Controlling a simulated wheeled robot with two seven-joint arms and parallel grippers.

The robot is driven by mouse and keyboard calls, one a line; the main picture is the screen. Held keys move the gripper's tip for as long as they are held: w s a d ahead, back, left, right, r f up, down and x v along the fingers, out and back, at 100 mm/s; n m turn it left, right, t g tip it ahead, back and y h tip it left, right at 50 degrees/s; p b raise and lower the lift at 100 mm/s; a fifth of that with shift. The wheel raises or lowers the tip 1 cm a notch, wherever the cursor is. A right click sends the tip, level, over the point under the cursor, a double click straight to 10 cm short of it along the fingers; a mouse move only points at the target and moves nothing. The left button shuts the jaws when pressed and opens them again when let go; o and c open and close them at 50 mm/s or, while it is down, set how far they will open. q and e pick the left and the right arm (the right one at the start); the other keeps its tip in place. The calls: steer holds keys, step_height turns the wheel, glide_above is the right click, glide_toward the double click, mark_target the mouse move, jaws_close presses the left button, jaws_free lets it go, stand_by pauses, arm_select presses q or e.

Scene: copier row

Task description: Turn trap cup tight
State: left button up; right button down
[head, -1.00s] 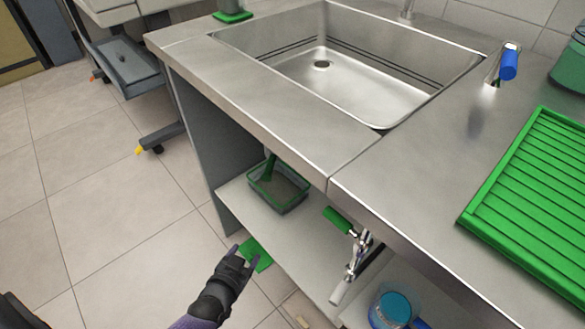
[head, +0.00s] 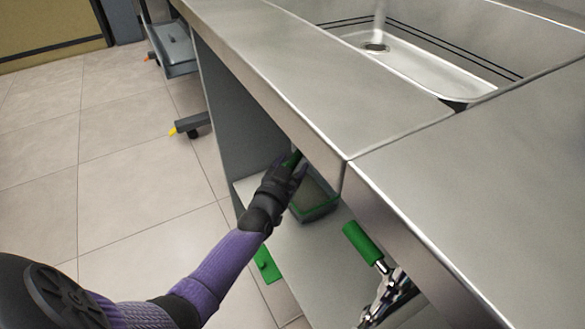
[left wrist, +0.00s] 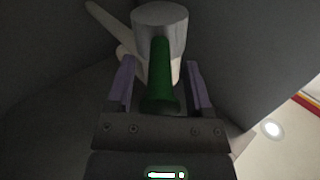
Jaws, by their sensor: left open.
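In the left wrist view, a grey metal cup (left wrist: 160,20), which looks like the trap cup, has a green handle (left wrist: 161,80) running from it toward my wrist. The purple fingers of my left gripper (left wrist: 160,88) stand open on either side of the green handle, with dark gaps visible at both sides. In the head view, my left gripper (head: 290,170) is under the sink counter's front edge, with a bit of green at its fingertips. The cup itself is hidden there by the counter. My right gripper is not in view.
A green-rimmed tub (head: 314,205) sits on the shelf (head: 310,265) below my left gripper. A chrome fitting with a green grip (head: 362,243) is to its right. The steel counter (head: 300,85) overhangs the space.

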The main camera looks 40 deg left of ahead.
arm_select(q)
jaws_close()
stand_by(1.4)
